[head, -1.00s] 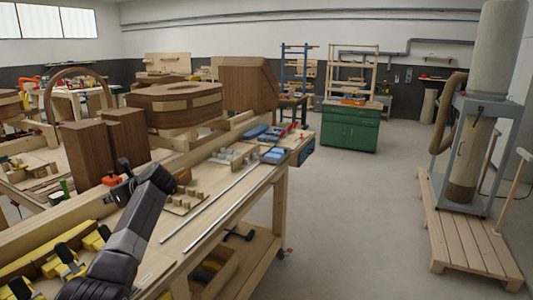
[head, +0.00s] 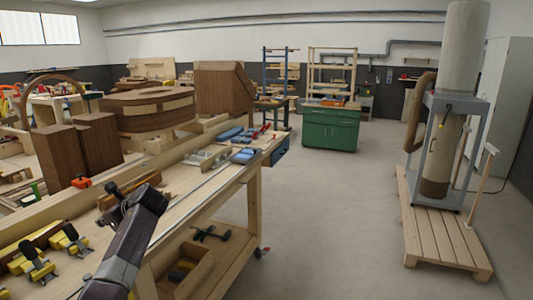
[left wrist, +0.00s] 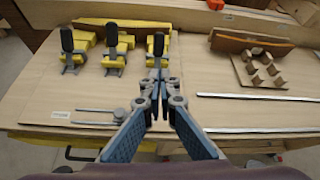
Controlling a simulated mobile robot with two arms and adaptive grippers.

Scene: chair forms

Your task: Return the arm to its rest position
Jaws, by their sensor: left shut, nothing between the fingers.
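My left arm comes in from the lower left of the head view, and its gripper (head: 122,192) is above the front part of the workbench (head: 203,196). In the left wrist view my left gripper (left wrist: 157,80) has its fingertips together with nothing between them, over the bench top. My right gripper is in neither view.
Yellow clamps (left wrist: 113,50) stand on the bench, left of the gripper in the wrist view. A wooden rack (left wrist: 259,72) and metal bars (left wrist: 257,97) lie to the right. Dark wooden forms (head: 145,105) stand behind. Open floor (head: 320,210) lies right of the bench.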

